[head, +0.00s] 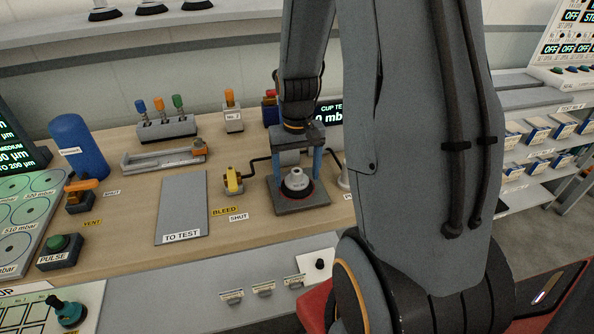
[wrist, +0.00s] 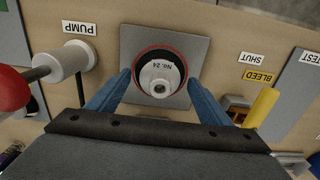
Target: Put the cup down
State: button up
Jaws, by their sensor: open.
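The cup (wrist: 160,80) is a suction cup with a black body marked "No. 24" and a pale grey fitting on top. It sits upright on a grey square plate (wrist: 192,42), inside a red ring. In the head view the cup (head: 296,184) stands on the same plate (head: 302,208) on the wooden bench. My gripper (wrist: 160,82) is open, with one blue finger on either side of the cup's near part. In the head view my gripper (head: 298,165) is right over the plate. I cannot tell whether the fingers touch the cup.
A yellow bleed lever (head: 232,180) stands left of the plate. A grey "TO TEST" pad (head: 182,208) lies further left, its surface bare. The pump's pale cylinder and red knob (wrist: 12,90) are close to one finger. A rack of coloured-top fittings (head: 165,127) stands behind.

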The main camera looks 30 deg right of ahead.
jog(key=shift+r, duration=0.15)
notch_tip(320, 180, up, 11)
jog(key=b, duration=0.3)
jog(key=s+a+f+n, duration=0.1)
jog(key=s+a+f, duration=0.2)
jog(key=a, duration=0.3)
jog(key=s+a+f+n+t, duration=0.1)
jog(key=s+a+f+n, duration=0.1)
jog(key=s+a, duration=0.2)
jog(key=a, duration=0.3)
jog(key=shift+s+f, duration=0.3)
jog(key=shift+f, duration=0.1)
jog(key=shift+c, duration=0.5)
